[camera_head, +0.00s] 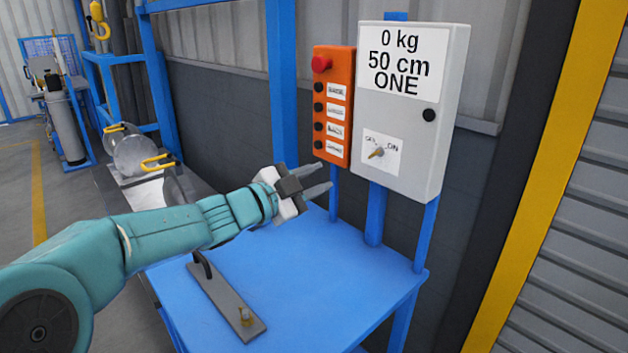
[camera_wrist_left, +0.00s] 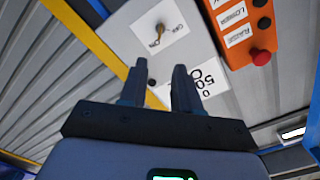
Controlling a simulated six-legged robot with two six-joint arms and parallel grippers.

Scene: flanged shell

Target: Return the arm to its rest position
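My left arm (camera_head: 170,230) reaches in from the left over the blue table. My left gripper (camera_head: 322,180) is open and empty, with a gap between its two fingers. In the head view it appears just below the orange button box and left of the grey control box. In the left wrist view the gripper (camera_wrist_left: 158,88) points at the grey box, and its fingers overlap part of the white label. My right gripper does not show in either view.
A grey control box (camera_head: 432,135) has a label and a brass knob (camera_head: 376,153). An orange button box (camera_head: 335,135) with a red button stands beside it. The blue table (camera_head: 330,270) bears a grey plate with a handle (camera_head: 226,300). Clear cylinders (camera_head: 135,155) lie behind.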

